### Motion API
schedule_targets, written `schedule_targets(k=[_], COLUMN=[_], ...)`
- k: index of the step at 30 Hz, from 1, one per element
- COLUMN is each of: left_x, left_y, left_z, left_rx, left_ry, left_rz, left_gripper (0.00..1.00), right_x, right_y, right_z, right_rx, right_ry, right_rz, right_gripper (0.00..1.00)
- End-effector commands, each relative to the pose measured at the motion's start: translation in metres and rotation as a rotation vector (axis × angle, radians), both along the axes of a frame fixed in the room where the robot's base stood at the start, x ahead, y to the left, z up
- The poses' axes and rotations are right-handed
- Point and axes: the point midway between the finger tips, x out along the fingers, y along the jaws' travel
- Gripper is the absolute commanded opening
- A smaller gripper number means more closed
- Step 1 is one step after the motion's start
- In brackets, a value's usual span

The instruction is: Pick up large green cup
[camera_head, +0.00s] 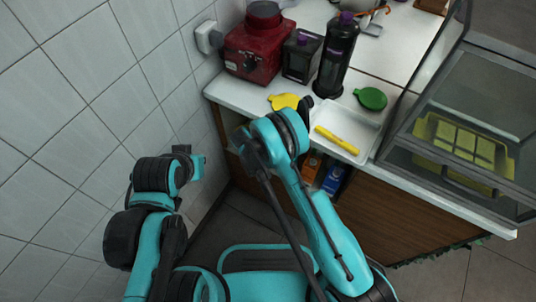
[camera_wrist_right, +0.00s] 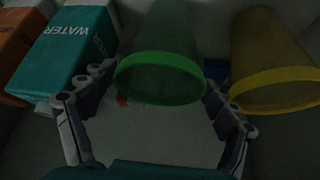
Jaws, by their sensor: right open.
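The green cup (camera_wrist_right: 165,45) shows in the right wrist view, its wide rim toward the camera and its body narrowing away. My right gripper (camera_wrist_right: 158,85) is open, with one finger on each side of the cup's rim. I cannot tell whether the fingers touch it. The cup is not visible in the head view, where my right arm blocks part of the counter front. My left gripper (camera_head: 197,166) is near the tiled wall, away from the counter; its jaws are too small to read.
A yellow cup (camera_wrist_right: 275,60) is right of the green one. A teal water carton (camera_wrist_right: 75,50) and an orange carton (camera_wrist_right: 20,45) are left.

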Motion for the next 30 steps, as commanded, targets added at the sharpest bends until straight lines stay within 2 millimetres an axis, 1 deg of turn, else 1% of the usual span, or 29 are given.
schedule_targets(k=[3, 4, 5, 6, 7, 8, 20, 23, 30], left_x=[0.0, 0.0, 0.0, 0.0, 0.0, 0.0, 0.0, 0.0, 0.0], left_y=[0.0, 0.0, 0.0, 0.0, 0.0, 0.0, 0.0, 0.0, 0.0], left_z=[0.002, 0.002, 0.002, 0.002, 0.002, 0.002, 0.003, 0.007, 0.027], left_rx=[0.0, 0.0, 0.0, 0.0, 0.0, 0.0, 0.0, 0.0, 0.0], left_ry=[0.0, 0.0, 0.0, 0.0, 0.0, 0.0, 0.0, 0.0, 0.0], left_rz=[0.0, 0.0, 0.0, 0.0, 0.0, 0.0, 0.0, 0.0, 0.0], left_gripper=[0.0, 0.0, 0.0, 0.0, 0.0, 0.0, 0.0, 0.0, 0.0], right_x=[0.0, 0.0, 0.0, 0.0, 0.0, 0.0, -0.001, -0.001, -0.001], right_y=[0.0, 0.0, 0.0, 0.0, 0.0, 0.0, 0.0, 0.0, 0.001], right_z=[0.002, 0.002, 0.002, 0.002, 0.002, 0.002, 0.004, 0.011, 0.043], right_rx=[0.0, 0.0, 0.0, 0.0, 0.0, 0.0, 0.0, 0.0, 0.0], right_ry=[0.0, 0.0, 0.0, 0.0, 0.0, 0.0, 0.002, 0.002, 0.001], right_rz=[0.0, 0.0, 0.001, 0.001, 0.001, 0.001, 0.0, 0.0, 0.001], right_gripper=[0.86, 0.84, 0.76, 0.65, 0.57, 0.52, 0.51, 0.51, 0.51])
